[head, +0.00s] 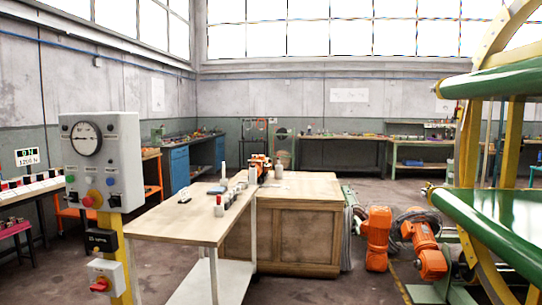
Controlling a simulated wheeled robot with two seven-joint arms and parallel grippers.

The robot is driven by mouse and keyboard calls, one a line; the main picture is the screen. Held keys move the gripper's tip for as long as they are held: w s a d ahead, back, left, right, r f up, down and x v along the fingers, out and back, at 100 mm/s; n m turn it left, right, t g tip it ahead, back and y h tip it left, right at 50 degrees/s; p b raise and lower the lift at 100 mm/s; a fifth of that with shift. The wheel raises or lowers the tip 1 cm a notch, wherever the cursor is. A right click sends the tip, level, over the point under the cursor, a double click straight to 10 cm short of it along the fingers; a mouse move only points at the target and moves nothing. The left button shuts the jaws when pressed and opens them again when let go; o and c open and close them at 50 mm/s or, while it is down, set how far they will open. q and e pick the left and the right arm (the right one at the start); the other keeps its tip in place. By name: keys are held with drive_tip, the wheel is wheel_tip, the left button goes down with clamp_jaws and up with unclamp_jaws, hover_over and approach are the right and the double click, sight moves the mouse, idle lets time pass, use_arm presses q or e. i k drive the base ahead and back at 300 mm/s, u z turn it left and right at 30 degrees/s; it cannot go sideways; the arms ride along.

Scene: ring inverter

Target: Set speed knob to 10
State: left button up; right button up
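A grey control box (101,160) stands on a yellow post at the left. On its front is a round white dial (86,138) with dark markings; its reading is too small to tell. I cannot tell for sure which is the speed knob. Neither of my grippers is in view.
A black box (101,241) and a grey box with a red switch (104,277) sit lower on the post. A wooden table (185,222) stands right of it. A green and yellow ring structure (500,205) and orange machines (377,238) stand at the right.

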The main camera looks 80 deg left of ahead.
sight(72, 198)
drive_tip(key=u, duration=3.9)
drive_tip(key=i, duration=0.3)
drive_tip(key=u, duration=0.3)
